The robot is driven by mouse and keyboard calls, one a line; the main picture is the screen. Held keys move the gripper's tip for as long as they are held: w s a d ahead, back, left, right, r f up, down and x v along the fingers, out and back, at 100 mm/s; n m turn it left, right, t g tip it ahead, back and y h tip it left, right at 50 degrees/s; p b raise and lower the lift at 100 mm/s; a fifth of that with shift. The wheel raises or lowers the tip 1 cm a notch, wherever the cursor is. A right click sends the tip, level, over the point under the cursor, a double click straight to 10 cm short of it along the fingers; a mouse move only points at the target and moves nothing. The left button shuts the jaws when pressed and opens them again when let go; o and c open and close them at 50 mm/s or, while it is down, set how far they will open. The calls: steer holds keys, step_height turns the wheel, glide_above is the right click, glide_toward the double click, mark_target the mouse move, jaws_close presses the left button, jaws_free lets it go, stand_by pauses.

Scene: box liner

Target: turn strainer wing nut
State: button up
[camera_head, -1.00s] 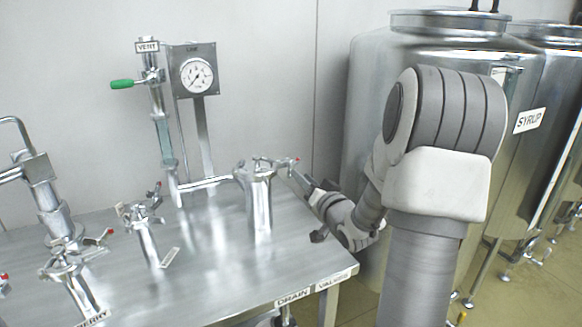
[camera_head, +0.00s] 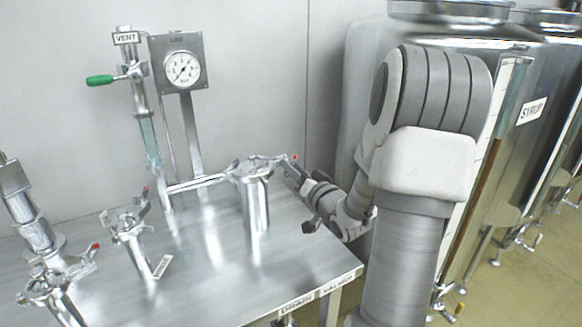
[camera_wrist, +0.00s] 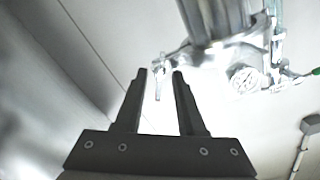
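The strainer (camera_head: 255,205) is an upright steel cylinder on the steel table, with a clamp around its top. Its wing nut (camera_head: 294,158), with a red tip, sticks out on the right of the clamp. My gripper (camera_head: 287,170) comes in from the right, close to the nut; its fingers are small and partly hidden there. In the wrist view my gripper (camera_wrist: 159,73) is open, its two dark fingers apart. A slim metal part of the clamp, apparently the wing nut (camera_wrist: 158,82), shows between the fingertips; contact cannot be told. The strainer body (camera_wrist: 215,18) is above right.
A gauge (camera_head: 182,68) and a vent pipe with a green handle (camera_head: 100,80) stand behind left. Other clamped fittings (camera_head: 130,230) stand on the table (camera_head: 225,285) at left. Large steel tanks (camera_head: 500,110) are at right. The table's front middle is clear.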

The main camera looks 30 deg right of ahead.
jaws_close()
steer(key=shift+r+m, duration=0.1)
steer(key=shift+m, duration=0.2)
stand_by(0.4)
steer(key=m+p, duration=0.7)
steer(key=m, duration=0.3)
steer(key=shift+m, duration=0.3)
stand_by(0.4)
